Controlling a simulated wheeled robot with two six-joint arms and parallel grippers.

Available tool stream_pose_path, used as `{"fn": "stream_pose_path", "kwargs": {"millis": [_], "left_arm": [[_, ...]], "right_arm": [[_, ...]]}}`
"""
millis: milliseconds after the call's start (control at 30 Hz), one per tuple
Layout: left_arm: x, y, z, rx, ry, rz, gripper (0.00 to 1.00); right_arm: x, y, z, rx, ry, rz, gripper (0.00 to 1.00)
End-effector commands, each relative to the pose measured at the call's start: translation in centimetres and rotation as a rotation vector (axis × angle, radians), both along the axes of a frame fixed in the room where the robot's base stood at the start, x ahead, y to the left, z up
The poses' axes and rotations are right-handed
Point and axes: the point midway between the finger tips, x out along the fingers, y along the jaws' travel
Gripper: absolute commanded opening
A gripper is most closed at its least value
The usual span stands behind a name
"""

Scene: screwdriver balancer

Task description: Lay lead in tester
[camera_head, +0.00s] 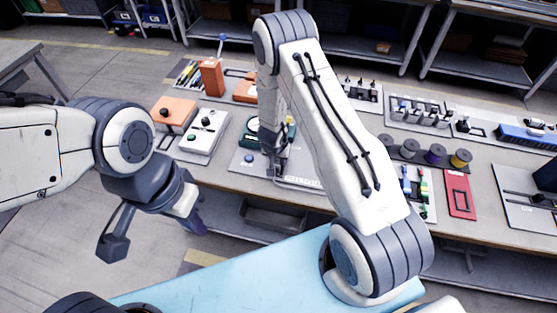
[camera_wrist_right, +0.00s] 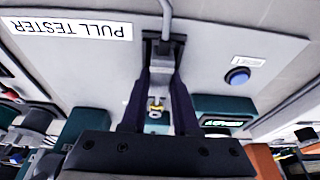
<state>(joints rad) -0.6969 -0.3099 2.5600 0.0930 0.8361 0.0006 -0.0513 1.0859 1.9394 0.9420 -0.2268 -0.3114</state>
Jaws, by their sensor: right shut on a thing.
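The pull tester is a grey plate (camera_head: 238,167) with a blue button, a green unit (camera_wrist_right: 215,112) with a small display, and a "PULL TESTER" label (camera_wrist_right: 67,24). My right gripper (camera_wrist_right: 163,55) is over this plate and shut on a grey lead (camera_wrist_right: 166,12). The lead runs from the fingertips to the top of the right wrist view. A small yellow and metal piece (camera_wrist_right: 156,108) shows between the fingers; I cannot tell whether it belongs to the lead. In the head view my right gripper (camera_head: 275,172) is partly hidden by its arm. My left gripper (camera_head: 197,222) hangs off the bench's left front, its fingers unclear.
The blue button (camera_wrist_right: 238,76) stands beside the right gripper. Left of the tester are a white box (camera_head: 203,137) and an orange block (camera_head: 211,77). Spools (camera_head: 435,155), a red tray (camera_head: 459,194) and tool racks stand to the right. The floor is free around my left gripper.

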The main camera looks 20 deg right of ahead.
Motion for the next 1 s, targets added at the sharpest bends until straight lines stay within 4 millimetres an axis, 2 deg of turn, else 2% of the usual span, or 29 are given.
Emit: {"fn": "stream_pose_path", "kwargs": {"millis": [400,433,500,667,767,1000], "left_arm": [[0.0,0.0,-0.2,0.000,0.000,0.000,0.00],[0.0,0.0,-0.2,0.000,0.000,0.000,0.00],[0.0,0.0,-0.2,0.000,0.000,0.000,0.00],[0.0,0.0,-0.1,0.000,0.000,0.002,0.00],[0.0,0.0,0.0,0.000,0.000,0.002,0.00],[0.0,0.0,1.2,0.000,0.000,0.002,0.00]], "right_arm": [[-0.1,0.0,-0.4,0.001,0.005,0.000,0.00],[-0.2,0.0,-0.4,0.001,0.005,0.000,0.40],[-0.2,0.0,-0.5,0.001,0.005,0.000,0.64],[-0.3,0.1,-0.2,0.002,0.006,0.000,0.64],[-0.5,0.3,0.9,0.002,0.005,0.001,0.64],[-1.6,1.1,5.9,0.002,-0.001,0.001,0.64]]}}
